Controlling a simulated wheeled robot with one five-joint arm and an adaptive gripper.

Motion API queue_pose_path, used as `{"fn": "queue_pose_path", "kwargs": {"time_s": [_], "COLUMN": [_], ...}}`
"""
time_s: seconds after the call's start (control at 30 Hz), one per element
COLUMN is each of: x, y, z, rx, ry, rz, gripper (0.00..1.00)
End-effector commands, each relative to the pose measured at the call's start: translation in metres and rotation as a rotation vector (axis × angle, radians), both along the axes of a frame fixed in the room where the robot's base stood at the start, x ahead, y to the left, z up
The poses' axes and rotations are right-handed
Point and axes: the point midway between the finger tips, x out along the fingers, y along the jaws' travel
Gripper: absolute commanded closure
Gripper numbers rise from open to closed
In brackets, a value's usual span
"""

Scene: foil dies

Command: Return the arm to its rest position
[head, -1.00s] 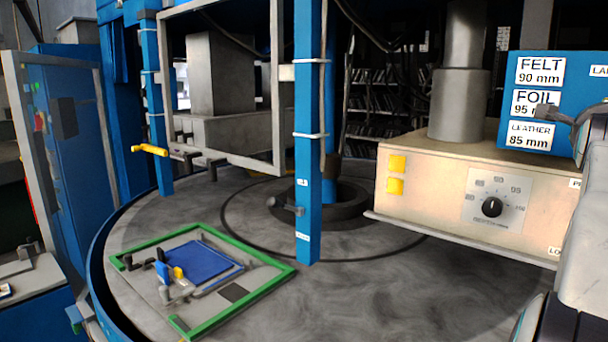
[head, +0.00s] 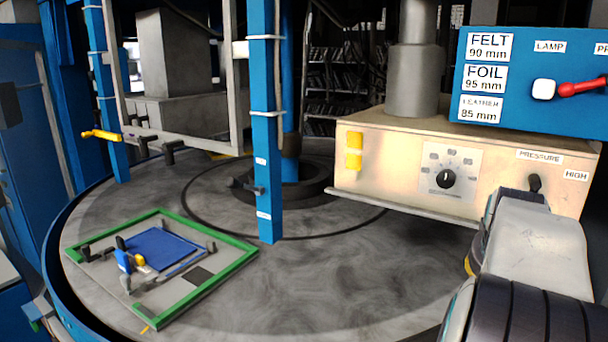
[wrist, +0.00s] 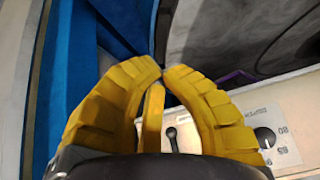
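My arm (head: 530,250) shows at the lower right of the head view, in front of the cream press box (head: 400,178). In the wrist view the yellow fingers of my gripper (wrist: 163,74) curve together, their tips almost touching. A third yellow piece stands between them, and I see no object held. Most of the gripper is hidden behind my arm in the head view. The cream box also shows below the fingers in the wrist view, with a black lever (wrist: 171,137) and a dial (wrist: 265,137).
A blue panel (head: 530,110) with FELT, FOIL and LEATHER labels and a red lever (head: 583,86) is at the upper right. A green-framed plate (head: 215,282) lies on the grey round table (head: 340,290). A blue post (head: 265,150) stands mid-view.

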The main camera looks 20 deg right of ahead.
Motion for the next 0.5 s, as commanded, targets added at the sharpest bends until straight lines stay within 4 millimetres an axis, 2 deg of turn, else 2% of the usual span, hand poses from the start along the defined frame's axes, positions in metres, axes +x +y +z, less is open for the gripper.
{"fn": "queue_pose_path", "kwargs": {"time_s": [0.03, 0.1, 0.17, 0.3, 0.4, 0.5], "x": [-0.002, -0.007, -0.012, -0.029, -0.041, -0.050], "y": [0.031, 0.072, 0.109, 0.195, 0.244, 0.279], "z": [-0.019, -0.043, -0.059, -0.093, -0.108, -0.115], "rx": [0.046, 0.106, 0.149, 0.227, 0.230, 0.206], "ry": [0.057, 0.125, 0.173, 0.262, 0.296, 0.308], "rz": [0.074, 0.171, 0.250, 0.428, 0.568, 0.701], "gripper": [1.00, 1.00, 1.00, 1.00, 1.00, 1.00]}}
